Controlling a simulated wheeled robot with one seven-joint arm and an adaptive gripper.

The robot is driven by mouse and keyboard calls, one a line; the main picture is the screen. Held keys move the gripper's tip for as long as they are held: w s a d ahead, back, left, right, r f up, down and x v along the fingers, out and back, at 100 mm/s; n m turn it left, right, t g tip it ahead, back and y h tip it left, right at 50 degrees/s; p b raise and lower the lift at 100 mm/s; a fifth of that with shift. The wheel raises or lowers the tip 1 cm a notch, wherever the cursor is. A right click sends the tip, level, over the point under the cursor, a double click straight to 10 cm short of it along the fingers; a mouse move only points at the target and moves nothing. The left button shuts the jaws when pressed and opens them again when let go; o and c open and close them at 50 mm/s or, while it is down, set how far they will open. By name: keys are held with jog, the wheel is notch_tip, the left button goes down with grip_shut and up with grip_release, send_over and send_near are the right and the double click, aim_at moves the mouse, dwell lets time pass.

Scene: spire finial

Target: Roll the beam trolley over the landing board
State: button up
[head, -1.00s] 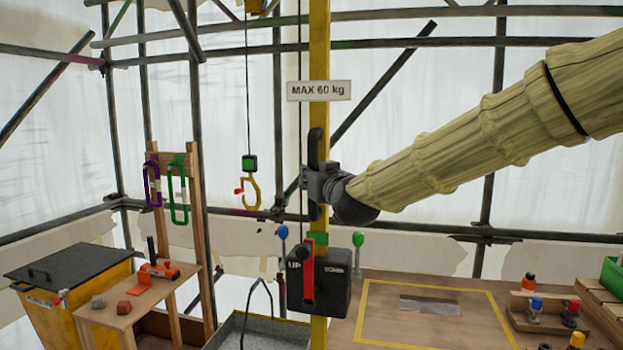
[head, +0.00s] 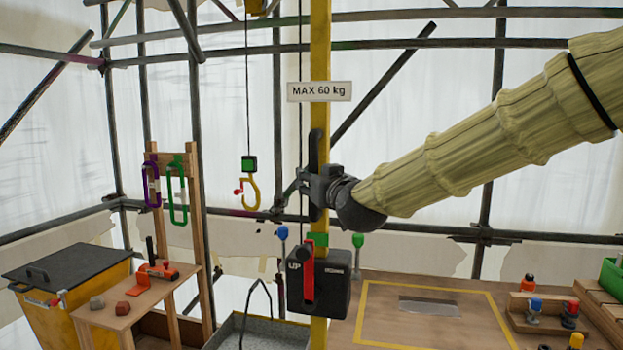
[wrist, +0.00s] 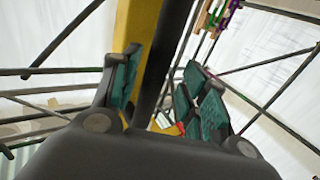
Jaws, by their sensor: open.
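A yellow trolley block (head: 256,6) shows only its lower part at the top edge of the head view; the beam above is out of frame. A cable runs down from it to a green block and yellow hook (head: 251,190), which hang empty. The wooden landing board (head: 385,335), with a yellow outline, lies at the lower right. My gripper (head: 312,190) is beside a dark upright bar (head: 315,150) on the yellow post. In the wrist view, my gripper's teal-padded fingers (wrist: 163,95) stand apart, with the dark bar between them. Contact is not visible.
Below my gripper is a black winch box (head: 334,290) marked UP, with a red lever (head: 308,272). A grey tray (head: 262,325) sits below the hook. A yellow bin (head: 60,320) and small bench (head: 120,315) stand left. Scaffold tubes cross behind.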

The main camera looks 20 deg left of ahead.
jog(key=v, duration=0.9)
jog(key=shift+s+d, duration=0.15)
jog(key=shift+s, duration=0.05)
